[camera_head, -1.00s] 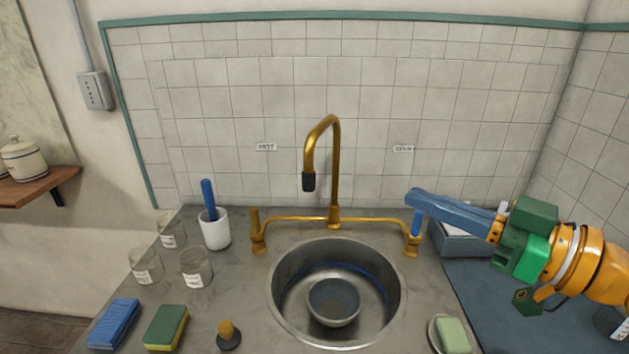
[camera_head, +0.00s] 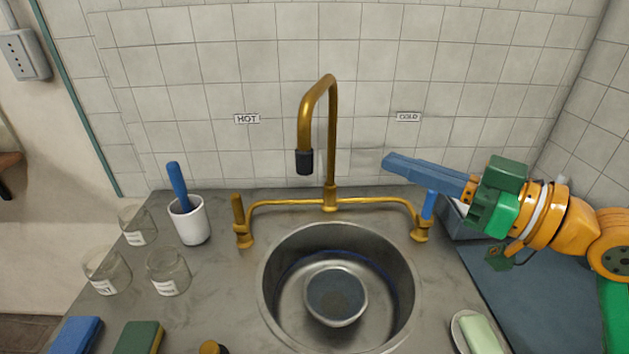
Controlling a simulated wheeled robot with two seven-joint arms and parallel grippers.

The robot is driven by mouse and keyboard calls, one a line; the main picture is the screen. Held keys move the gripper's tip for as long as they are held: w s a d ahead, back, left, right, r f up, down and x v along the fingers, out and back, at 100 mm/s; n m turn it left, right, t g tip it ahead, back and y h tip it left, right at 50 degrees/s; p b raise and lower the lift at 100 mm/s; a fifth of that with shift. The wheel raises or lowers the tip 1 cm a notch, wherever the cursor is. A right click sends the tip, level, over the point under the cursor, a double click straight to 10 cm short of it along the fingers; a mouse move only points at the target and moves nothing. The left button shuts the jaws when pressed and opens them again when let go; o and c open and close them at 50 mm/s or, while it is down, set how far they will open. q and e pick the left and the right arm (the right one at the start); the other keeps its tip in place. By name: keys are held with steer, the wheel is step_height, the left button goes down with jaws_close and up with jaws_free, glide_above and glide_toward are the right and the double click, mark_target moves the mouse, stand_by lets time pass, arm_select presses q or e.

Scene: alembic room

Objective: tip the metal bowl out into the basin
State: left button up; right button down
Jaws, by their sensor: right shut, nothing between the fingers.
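The metal bowl (camera_head: 336,319) sits upright inside the round steel basin (camera_head: 270,290), on its floor. The bowl's inside looks grey-blue and dark; I cannot tell whether it holds liquid. A brass faucet (camera_head: 333,140) arches above the basin, its black spout tip (camera_head: 304,162) over the basin's back edge. My right gripper (camera_head: 388,162) is shut and empty, with its blue fingers pointing left, above and beside the blue cold-tap handle (camera_head: 430,204). I cannot tell whether it touches the handle. My left gripper is not in view.
A white cup (camera_head: 194,226) with a blue-handled tool and several glass jars (camera_head: 168,273) stand left of the basin. A blue sponge (camera_head: 77,335) and a green one (camera_head: 139,338) lie front left. A soap dish (camera_head: 459,335) is front right. A grey tray (camera_head: 470,222) sits behind my right gripper.

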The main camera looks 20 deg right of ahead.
arm_select(q)
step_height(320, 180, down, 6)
steer(key=b, duration=0.4)
arm_select(e)
glide_toward(309, 166)
steer(key=p+x, duration=0.2)
steer(key=p, duration=0.1)
steer(key=p+x, duration=0.2)
steer(key=x, duration=0.1)
steer(key=p+x, duration=0.3)
steer(key=shift+r+p, duration=0.3)
steer(key=shift+p, duration=0.05)
steer(key=shift+w+a+f, duration=0.1)
steer(key=shift+w+a, duration=0.05)
steer(key=shift+a, duration=0.05)
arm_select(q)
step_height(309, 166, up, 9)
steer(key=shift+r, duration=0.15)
arm_select(e)
steer(key=shift+w+f, duration=0.1)
steer(key=shift+f, duration=0.05)
